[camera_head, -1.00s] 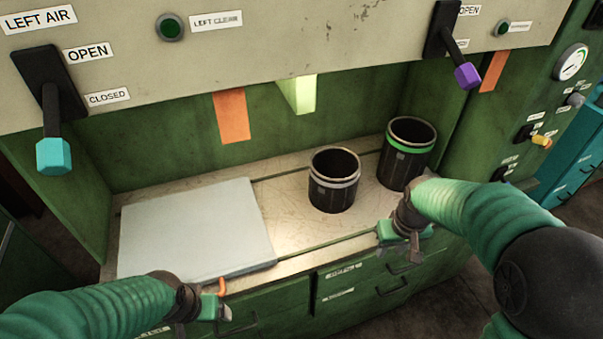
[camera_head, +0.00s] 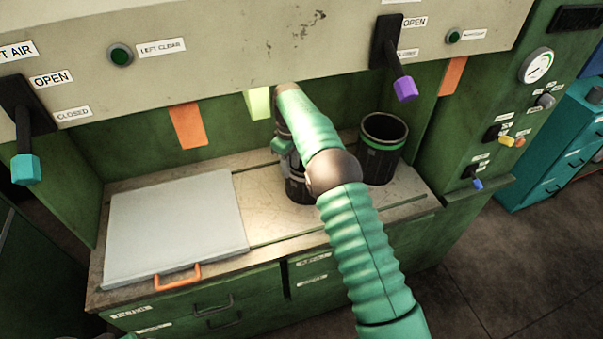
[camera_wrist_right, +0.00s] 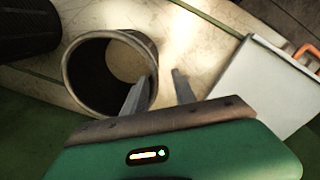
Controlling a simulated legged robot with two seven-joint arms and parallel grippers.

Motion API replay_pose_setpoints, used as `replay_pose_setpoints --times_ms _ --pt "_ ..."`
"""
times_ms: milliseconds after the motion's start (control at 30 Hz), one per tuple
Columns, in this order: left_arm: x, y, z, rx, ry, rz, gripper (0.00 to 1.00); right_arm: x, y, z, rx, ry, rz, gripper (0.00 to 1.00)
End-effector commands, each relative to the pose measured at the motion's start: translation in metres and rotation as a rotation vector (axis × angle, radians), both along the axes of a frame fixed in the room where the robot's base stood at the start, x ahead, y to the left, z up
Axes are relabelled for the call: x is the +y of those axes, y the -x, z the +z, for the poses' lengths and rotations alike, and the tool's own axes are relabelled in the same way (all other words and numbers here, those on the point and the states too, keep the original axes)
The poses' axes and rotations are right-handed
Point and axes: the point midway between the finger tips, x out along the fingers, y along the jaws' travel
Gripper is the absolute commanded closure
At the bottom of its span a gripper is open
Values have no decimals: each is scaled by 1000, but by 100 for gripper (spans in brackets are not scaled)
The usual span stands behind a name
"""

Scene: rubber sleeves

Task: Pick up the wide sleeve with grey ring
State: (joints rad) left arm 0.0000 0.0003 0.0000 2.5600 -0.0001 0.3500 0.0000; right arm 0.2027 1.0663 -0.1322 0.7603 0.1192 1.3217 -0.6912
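The wide dark sleeve with the grey ring (camera_head: 298,188) stands upright on the worktop, partly hidden behind my right arm in the head view. The right wrist view looks down into its open mouth; its rim (camera_wrist_right: 72,48) shows. My right gripper (camera_wrist_right: 158,85) is open over the sleeve's edge. One finger overlaps the rim and the other is outside it, with the wall between them; contact cannot be told. In the head view the right gripper (camera_head: 281,146) is at the sleeve's top. Only a sliver at the bottom left may be my left arm.
A second dark sleeve with a green ring (camera_head: 381,150) stands to the right, close by. A pale flat lid with an orange handle (camera_head: 180,225) covers the left of the worktop (camera_head: 270,205). The panel with levers (camera_head: 250,45) overhangs the back.

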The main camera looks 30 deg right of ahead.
Motion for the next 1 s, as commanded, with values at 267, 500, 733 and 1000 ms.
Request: replay_pose_setpoints --times_ms 267,500,733,1000 --pt "0 0 14 0 0 0 20 -6 3 -36 1 -1 -3 67" --pt "0 0 16 0 0 0 20 -5 2 -63 -2 0 -2 67" --pt "0 0 16 0 0 0 20 -5 2 -62 -3 1 -2 79" --pt "0 0 16 0 0 0 20 -5 2 -62 -3 0 -2 100"
